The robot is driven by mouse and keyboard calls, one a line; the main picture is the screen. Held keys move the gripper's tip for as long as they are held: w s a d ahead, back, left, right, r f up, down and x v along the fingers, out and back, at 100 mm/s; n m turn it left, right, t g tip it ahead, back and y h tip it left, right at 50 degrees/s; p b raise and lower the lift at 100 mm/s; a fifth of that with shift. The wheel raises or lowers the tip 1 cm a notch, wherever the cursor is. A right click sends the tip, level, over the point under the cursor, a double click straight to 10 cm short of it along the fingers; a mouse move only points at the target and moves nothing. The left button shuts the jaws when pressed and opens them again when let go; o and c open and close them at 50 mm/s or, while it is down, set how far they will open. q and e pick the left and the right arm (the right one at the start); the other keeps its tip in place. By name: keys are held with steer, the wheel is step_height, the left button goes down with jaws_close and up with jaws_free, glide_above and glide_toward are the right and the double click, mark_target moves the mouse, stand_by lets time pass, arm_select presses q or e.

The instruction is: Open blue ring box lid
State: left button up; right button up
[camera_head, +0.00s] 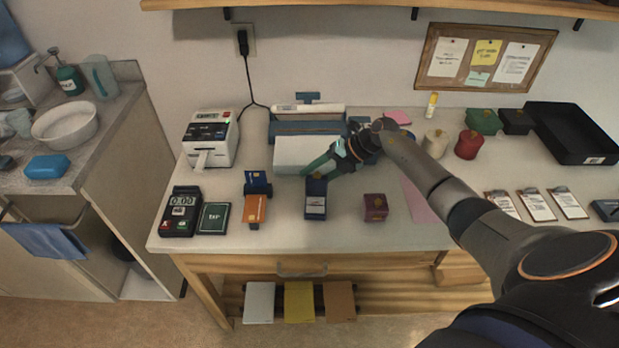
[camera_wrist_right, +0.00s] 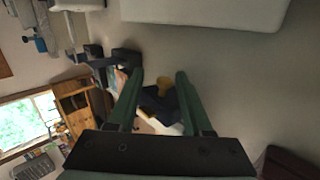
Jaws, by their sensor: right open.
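The blue ring box (camera_head: 316,205) stands near the front middle of the table, with a pale patch low on its front. My right gripper (camera_head: 313,173) is just behind and above it and partly hides its back. In the wrist view, the open green fingers (camera_wrist_right: 158,80) have a dark blue piece (camera_wrist_right: 160,103) with a yellow part between and beyond them, likely the box. I cannot tell whether the fingers touch it or how far the lid is raised. My left gripper is not in view.
A maroon box (camera_head: 375,207) stands to the right, and stands with a blue card and an orange card (camera_head: 256,208) to the left. A white box-like object (camera_head: 292,153) is behind my gripper. A card terminal (camera_head: 181,212) and label printer (camera_head: 210,138) stand farther left.

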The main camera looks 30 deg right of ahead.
steer(key=v, duration=0.9)
steer(key=shift+s+d+r, duration=0.25)
